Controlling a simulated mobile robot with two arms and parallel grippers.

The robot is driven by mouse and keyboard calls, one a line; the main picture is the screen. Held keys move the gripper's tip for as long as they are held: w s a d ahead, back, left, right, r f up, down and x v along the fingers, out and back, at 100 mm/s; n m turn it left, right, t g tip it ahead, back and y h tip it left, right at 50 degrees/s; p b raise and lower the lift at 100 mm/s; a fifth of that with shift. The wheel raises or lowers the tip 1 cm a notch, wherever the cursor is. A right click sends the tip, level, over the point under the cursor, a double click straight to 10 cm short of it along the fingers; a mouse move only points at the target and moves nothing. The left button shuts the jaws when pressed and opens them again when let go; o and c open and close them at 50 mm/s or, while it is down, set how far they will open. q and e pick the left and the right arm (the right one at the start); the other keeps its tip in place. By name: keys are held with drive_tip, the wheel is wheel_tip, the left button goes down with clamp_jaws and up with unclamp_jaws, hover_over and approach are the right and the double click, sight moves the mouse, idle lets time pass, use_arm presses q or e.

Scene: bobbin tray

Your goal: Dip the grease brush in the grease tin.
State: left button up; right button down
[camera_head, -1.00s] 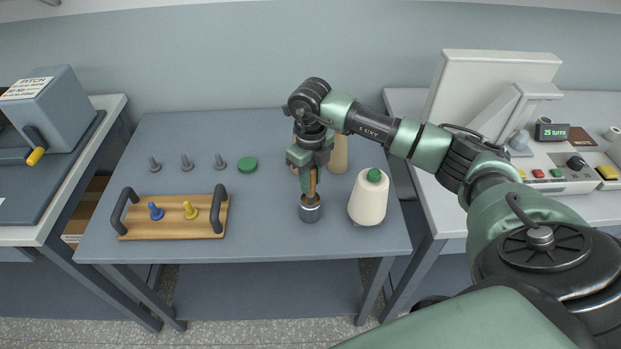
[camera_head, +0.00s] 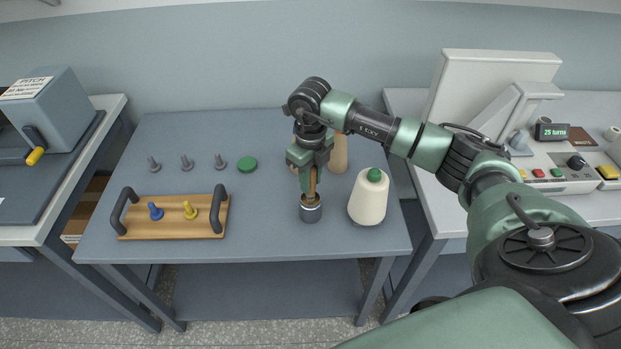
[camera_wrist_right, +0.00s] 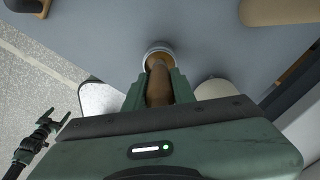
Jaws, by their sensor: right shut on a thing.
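The grease tin (camera_head: 311,213) is a small dark grey cylinder near the front of the middle table. My right gripper (camera_head: 312,172) is shut on the brown handle of the grease brush (camera_head: 312,187) and holds it upright over the tin. The brush's lower end is inside the tin's mouth; its tip is hidden. In the right wrist view the brush handle (camera_wrist_right: 158,88) runs between the fingers to the tin (camera_wrist_right: 160,54), which shows brown inside.
A cream thread cone (camera_head: 367,202) stands just right of the tin. A wooden tray (camera_head: 172,228) with dark handles and blue and yellow pegs sits left. A tan cylinder (camera_head: 338,155) stands behind my gripper.

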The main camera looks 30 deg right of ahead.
drive_tip(key=shift+r+p, duration=2.2)
drive_tip(key=shift+r, duration=1.3)
drive_tip(key=shift+a, duration=0.1)
